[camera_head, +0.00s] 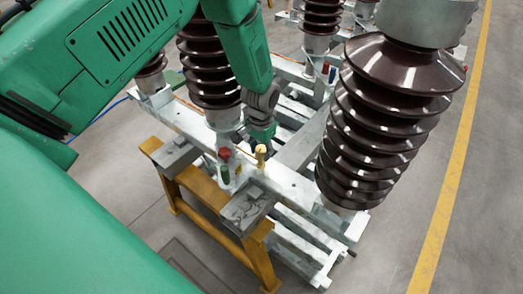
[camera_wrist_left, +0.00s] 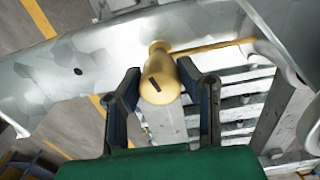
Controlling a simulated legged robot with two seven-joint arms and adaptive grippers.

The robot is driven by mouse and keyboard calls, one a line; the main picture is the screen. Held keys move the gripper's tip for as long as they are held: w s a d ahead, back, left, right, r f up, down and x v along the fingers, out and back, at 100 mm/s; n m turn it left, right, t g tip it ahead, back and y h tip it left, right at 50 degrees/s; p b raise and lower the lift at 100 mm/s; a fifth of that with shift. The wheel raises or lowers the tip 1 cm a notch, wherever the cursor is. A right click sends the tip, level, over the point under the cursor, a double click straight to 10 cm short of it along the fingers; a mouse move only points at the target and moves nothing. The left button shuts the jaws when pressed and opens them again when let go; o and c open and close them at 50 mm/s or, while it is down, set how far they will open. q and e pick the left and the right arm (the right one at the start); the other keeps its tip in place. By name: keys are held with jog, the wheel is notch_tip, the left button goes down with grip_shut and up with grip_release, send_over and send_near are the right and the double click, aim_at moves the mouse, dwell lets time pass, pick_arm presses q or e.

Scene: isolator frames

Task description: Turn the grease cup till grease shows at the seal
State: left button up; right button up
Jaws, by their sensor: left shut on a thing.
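The brass grease cup (camera_head: 261,152) stands on the galvanized steel frame, near the foot of a brown insulator. In the left wrist view the grease cup (camera_wrist_left: 160,88) shows a rounded body with a short dark mark, and a thin brass tube runs from it to the right. My left gripper (camera_head: 260,139) comes down from above at the cup. In the left wrist view the left gripper (camera_wrist_left: 159,72) has one finger on each side of the cup and is shut on it. I cannot make out the seal or any grease. My right gripper is not in view.
A red-capped part (camera_head: 225,153) and a green part (camera_head: 225,173) sit close left of the cup. A large brown insulator (camera_head: 385,110) rises at the right, another brown insulator (camera_head: 207,70) behind. A yellow trestle (camera_head: 205,207) supports the frame (camera_head: 292,186). Floor is clear at the right.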

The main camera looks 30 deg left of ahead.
aim_at(261, 148)
pick_arm(q)
jog(key=shift+w+r+m, duration=0.1)
jog(key=shift+w+m, duration=0.1)
jog(key=shift+m, duration=2)
jog(key=o, duration=1)
jog(key=shift+o, duration=0.7)
jog(key=shift+r, duration=0.15)
notch_tip(261, 148, up, 11)
jog(key=shift+r, duration=0.2)
